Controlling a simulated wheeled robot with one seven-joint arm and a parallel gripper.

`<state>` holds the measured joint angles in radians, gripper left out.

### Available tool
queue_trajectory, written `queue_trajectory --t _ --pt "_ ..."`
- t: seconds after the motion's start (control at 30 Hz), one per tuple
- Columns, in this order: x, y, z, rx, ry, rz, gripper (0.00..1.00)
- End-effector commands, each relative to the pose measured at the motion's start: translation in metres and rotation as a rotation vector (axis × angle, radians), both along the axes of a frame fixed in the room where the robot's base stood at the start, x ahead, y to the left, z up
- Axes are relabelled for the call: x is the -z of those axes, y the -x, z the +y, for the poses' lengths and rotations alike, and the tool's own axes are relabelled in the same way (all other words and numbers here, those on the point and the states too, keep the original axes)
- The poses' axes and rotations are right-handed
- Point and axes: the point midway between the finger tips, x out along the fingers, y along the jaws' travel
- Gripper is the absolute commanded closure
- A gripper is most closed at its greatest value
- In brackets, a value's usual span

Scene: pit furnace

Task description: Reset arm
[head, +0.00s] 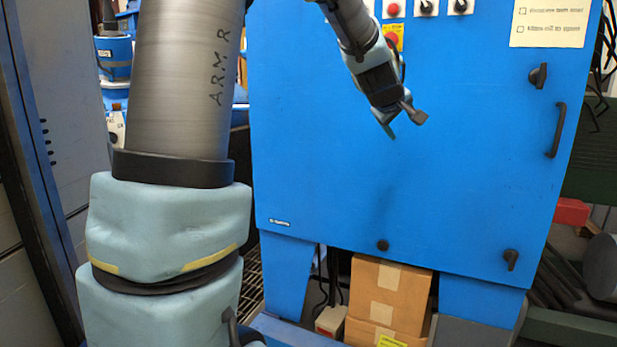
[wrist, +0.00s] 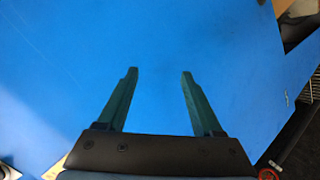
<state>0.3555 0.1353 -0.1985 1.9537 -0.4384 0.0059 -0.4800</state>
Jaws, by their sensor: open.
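My gripper (head: 405,122) hangs at the end of my arm in the upper middle of the head view, in front of a large blue cabinet (head: 330,190). Its fingers point down and to the right. In the wrist view the two green fingers of my gripper (wrist: 158,75) stand apart with nothing between them. The blue cabinet face (wrist: 230,50) fills most of the wrist view behind them. I cannot tell the exact gap between the fingertips and the cabinet.
The cabinet carries switches and buttons (head: 393,9) at the top, a handle (head: 557,130) and black latches (head: 511,260) at the right. Cardboard boxes (head: 390,293) stand beneath it. A red object (head: 571,211) and dark rods lie at the right. A grey cabinet stands at the left.

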Motion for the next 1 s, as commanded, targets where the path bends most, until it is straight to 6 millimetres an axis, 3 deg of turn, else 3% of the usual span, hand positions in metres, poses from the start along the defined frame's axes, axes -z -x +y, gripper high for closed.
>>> queue_trajectory --t 0.03,0.1,0.3,0.4,0.6,0.77,0.8,1.0 --pt "0.027 0.006 0.027 0.008 -0.084 0.032 0.32" --pt "0.062 0.019 0.062 0.036 -0.2 0.081 0.32" --pt "0.149 0.079 0.161 0.136 -0.483 0.255 0.32" --pt "0.182 0.114 0.2 0.195 -0.586 0.345 0.32" --pt "0.223 0.182 0.258 0.302 -0.713 0.5 0.32" --pt "0.245 0.235 0.292 0.39 -0.777 0.613 0.32" --pt "0.225 0.23 0.289 0.389 -0.777 0.601 0.32" --pt "0.183 0.228 0.288 0.386 -0.775 0.599 0.32"
